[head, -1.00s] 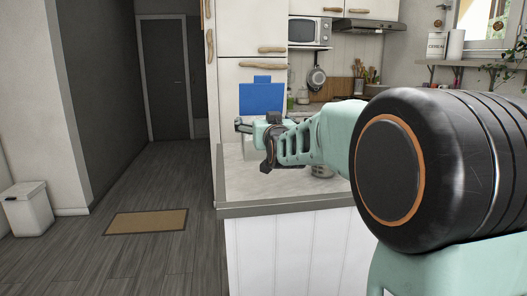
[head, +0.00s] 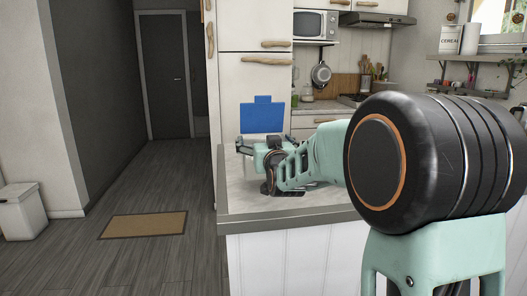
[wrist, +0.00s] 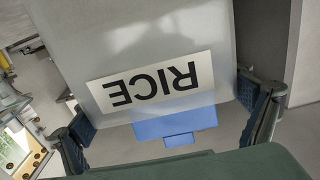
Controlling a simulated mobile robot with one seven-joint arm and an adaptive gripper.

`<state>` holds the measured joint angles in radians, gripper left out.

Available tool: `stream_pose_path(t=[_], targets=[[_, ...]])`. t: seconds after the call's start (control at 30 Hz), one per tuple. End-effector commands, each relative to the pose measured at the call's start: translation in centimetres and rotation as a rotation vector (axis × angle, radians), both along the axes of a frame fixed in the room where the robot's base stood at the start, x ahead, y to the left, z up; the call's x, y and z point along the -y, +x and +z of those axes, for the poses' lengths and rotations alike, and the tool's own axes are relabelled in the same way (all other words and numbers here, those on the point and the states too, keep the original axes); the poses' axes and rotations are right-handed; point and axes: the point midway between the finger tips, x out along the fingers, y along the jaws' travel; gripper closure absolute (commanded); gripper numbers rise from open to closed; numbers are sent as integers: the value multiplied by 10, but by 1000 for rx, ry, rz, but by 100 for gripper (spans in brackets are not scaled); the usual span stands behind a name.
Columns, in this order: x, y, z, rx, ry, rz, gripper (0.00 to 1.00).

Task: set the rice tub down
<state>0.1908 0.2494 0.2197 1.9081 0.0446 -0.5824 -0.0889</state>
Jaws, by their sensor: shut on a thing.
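The rice tub (wrist: 130,35) is a pale, translucent box with a white label reading RICE, upside down in the wrist view. My gripper (wrist: 172,112) is shut on it, one dark finger at each side.
The counter's front edge runs below my gripper, and bare top shows to the right. A tall white cabinet (head: 250,92) stands behind. A microwave (head: 316,23), hanging pan (head: 321,75) and utensils are farther back. Open floor with a brown mat (head: 145,224) lies left.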

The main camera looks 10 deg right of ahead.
Motion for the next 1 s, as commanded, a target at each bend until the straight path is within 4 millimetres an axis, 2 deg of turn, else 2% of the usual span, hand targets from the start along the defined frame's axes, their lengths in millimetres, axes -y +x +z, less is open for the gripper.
stream_pose_path(t=[0.2,0.67,0.7,1.0], targets=[[0,-3,-28,2,0,-1,65],[-1,-3,-33,4,0,0,65],[-1,-3,-34,0,0,0,2],[-1,-3,-33,-1,0,0,0]])
